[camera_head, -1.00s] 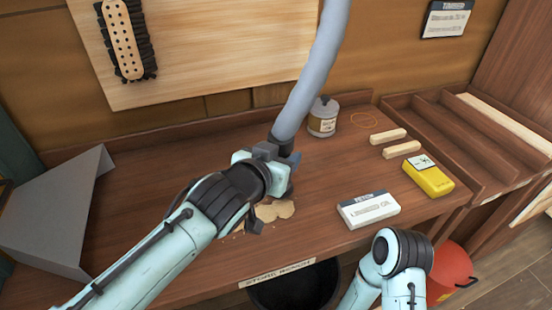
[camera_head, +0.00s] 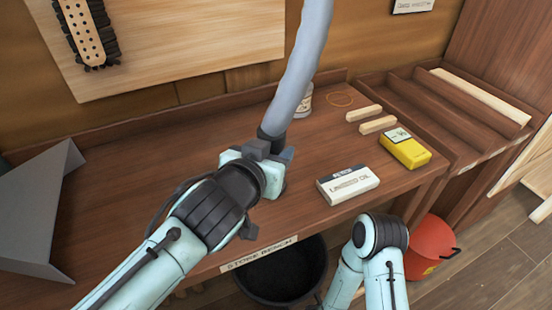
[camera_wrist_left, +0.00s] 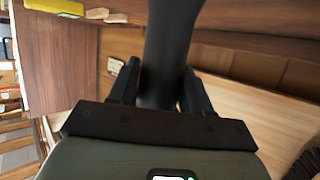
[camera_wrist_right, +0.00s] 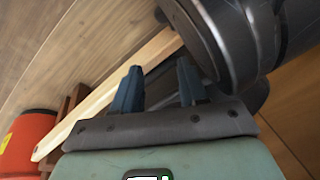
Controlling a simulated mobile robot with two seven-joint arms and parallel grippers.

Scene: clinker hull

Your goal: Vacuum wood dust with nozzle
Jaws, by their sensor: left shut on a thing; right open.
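My left gripper (camera_head: 268,155) is shut on the dark nozzle (camera_head: 272,134) at the lower end of a thick grey hose (camera_head: 301,72). It holds the nozzle over the middle of the bench, near the front edge. The nozzle also shows between the fingers in the left wrist view (camera_wrist_left: 166,50). No wood dust shows now; the bench under the nozzle is hidden by my left gripper and arm. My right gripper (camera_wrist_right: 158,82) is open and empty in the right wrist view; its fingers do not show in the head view.
On the bench (camera_head: 130,170) are a white box (camera_head: 347,184), a yellow pack (camera_head: 405,148), two wood strips (camera_head: 370,120) and a jar (camera_head: 304,100) partly behind the hose. A grey angled panel (camera_head: 35,210) stands left. A black bin (camera_head: 285,275) and red bucket (camera_head: 428,248) stand below.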

